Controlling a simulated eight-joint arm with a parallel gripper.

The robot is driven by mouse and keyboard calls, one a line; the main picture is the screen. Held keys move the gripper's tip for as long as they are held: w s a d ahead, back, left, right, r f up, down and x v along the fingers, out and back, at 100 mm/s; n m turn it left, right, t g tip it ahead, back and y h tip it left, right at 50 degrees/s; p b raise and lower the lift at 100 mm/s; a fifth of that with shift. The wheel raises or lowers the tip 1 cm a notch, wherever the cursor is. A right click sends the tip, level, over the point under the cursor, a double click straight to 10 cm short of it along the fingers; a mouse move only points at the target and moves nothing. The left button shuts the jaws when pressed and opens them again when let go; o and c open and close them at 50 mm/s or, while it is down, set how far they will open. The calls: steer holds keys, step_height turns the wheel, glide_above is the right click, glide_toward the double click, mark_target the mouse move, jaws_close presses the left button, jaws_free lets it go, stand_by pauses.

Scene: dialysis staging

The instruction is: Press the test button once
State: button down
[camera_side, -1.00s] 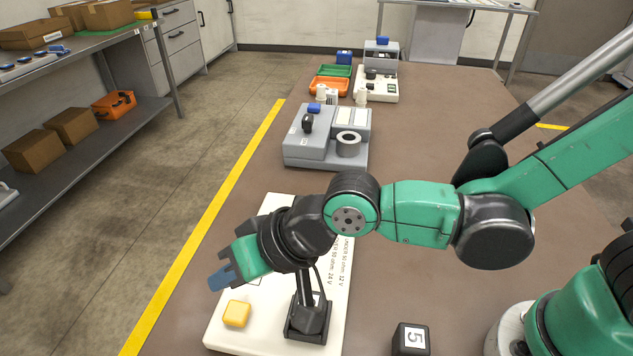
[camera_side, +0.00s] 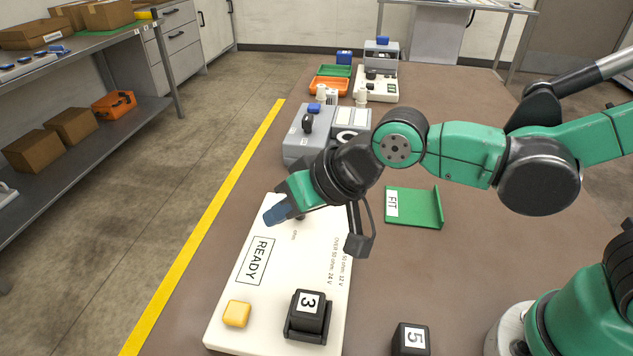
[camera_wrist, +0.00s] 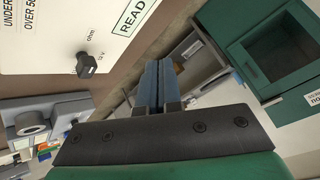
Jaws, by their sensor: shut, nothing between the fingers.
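A yellow button (camera_side: 237,313) sits at the near left corner of a white panel (camera_side: 222,330); I take it as the test button. It stands proud of the panel, with nothing touching it. The panel carries a READY label (camera_side: 255,261), which also shows in part in the wrist view (camera_wrist: 133,17). A black knob (camera_wrist: 86,64) stands near the panel's far end, marked ohm and 12 V. My gripper (camera_side: 270,217) is shut and empty over the far part of the panel, well away from the button. Its blue fingers (camera_wrist: 158,67) lie together in the wrist view.
A black block marked 3 (camera_side: 308,308) sits in a dark holder on the panel. A block marked 5 (camera_side: 411,340) stands to the right. A green FIT bracket (camera_side: 425,205) and a grey device (camera_side: 300,145) lie beyond. Brown table is clear between bracket and block 5.

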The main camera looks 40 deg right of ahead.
steer(key=s+d+h, duration=0.1)
steer(key=d+h, duration=0.1)
steer(key=d, duration=0.7)
steer(key=s+d+r+h, duration=0.1)
steer(key=s+d+h, duration=0.1)
steer(key=d, duration=0.7)
steer(key=shift+s+d+r+m+h, duration=0.2)
steer(key=shift+d+m+h, duration=0.15)
steer(key=shift+h, duration=0.25)
steer(key=shift+a, duration=0.15)
step_height(320, 180, up, 4)
steer(key=n+g, duration=0.7)
steer(key=n, duration=0.2)
glide_above(237, 310)
steer(key=shift+r, duration=0.2)
step_height(237, 310, down, 14)
steer(key=shift+f, duration=0.1)
